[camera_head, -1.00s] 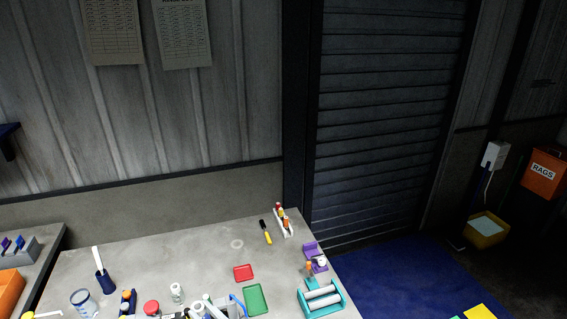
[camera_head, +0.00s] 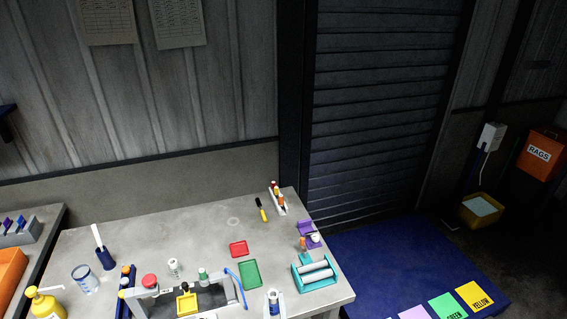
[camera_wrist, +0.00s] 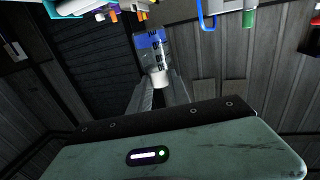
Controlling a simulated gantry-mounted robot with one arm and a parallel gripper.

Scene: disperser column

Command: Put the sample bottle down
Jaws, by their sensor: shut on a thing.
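My gripper (camera_wrist: 158,92) shows in the wrist view, its two pale fingers closed around the capped end of the sample bottle (camera_wrist: 151,50). The bottle has a white cap, a pale body with dark lettering and a blue band at its far end. This view is upside down, and the bottle looks roughly upright in the room. In the head view a white and blue object (camera_head: 273,302) at the bottom edge looks like this bottle. Its base is cut off there, so I cannot tell whether it touches the bench.
The grey bench (camera_head: 140,245) holds a red tray (camera_head: 239,249), a green tray (camera_head: 250,274), a teal roller stand (camera_head: 316,272) and a purple holder (camera_head: 308,232). A grey stand with a blue hose (camera_head: 234,279) is left of the bottle. Bare bench lies at the back left.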

